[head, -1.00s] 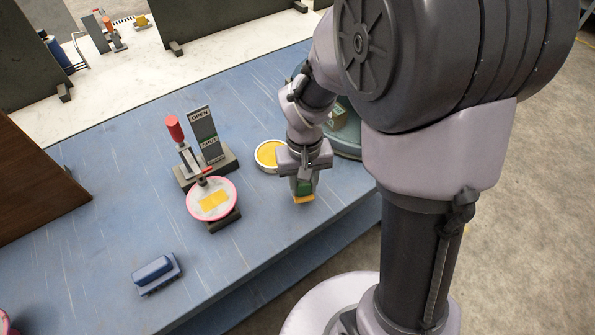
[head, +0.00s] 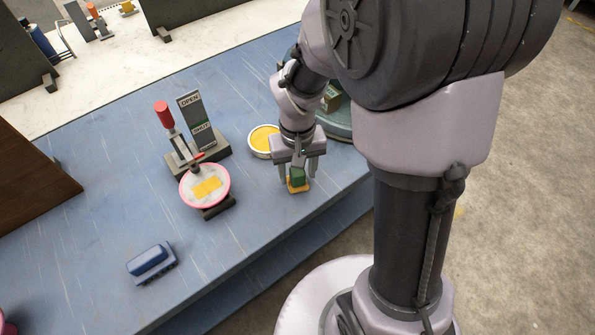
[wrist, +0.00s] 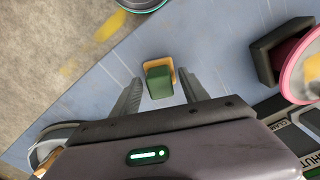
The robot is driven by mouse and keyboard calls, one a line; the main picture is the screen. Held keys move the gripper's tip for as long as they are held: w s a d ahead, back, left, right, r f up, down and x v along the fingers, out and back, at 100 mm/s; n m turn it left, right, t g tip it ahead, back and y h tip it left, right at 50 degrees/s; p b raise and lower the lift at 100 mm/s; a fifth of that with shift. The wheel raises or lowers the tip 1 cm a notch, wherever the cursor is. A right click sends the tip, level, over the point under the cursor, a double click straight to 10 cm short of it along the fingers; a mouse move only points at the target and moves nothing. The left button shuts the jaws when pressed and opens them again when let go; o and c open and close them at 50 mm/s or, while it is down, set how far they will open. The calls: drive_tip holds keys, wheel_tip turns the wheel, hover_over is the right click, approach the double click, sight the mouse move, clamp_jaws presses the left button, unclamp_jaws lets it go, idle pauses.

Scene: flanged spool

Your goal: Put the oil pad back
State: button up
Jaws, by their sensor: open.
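The oil pad, a green block on a yellow-orange base (head: 298,181), rests on the blue bench near its front edge. It also shows in the wrist view (wrist: 159,80). My gripper (head: 298,178) is over it, with its fingers open on either side. In the wrist view the pad stands between the two spread fingers (wrist: 157,90), with a gap to each. A round tin (head: 263,140) with a yellow inside stands just behind and left of the gripper.
A blue block (head: 150,261) lies at front left. A green round base (head: 338,122) is partly hidden behind my arm. Bare bench (head: 95,215) lies at left.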

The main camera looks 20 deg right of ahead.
sight(298, 171)
wheel_tip(298, 171, up, 11)
drive_tip(key=p, duration=0.4)
drive_tip(key=s+a+r+m+t+y, duration=0.1)
drive_tip(key=s+a+r+t, duration=0.1)
drive_tip(key=s+r, duration=0.4)
drive_tip(key=s+a+r+m+t+y, duration=0.1)
drive_tip(key=s+a+r+m+t, duration=0.1)
drive_tip(key=s+r, duration=0.4)
drive_tip(key=shift+s+r+m+t, duration=0.3)
drive_tip(key=shift+s+r+t, duration=0.15)
drive_tip(key=shift+t, duration=0.45)
drive_tip(key=shift+w, duration=0.1)
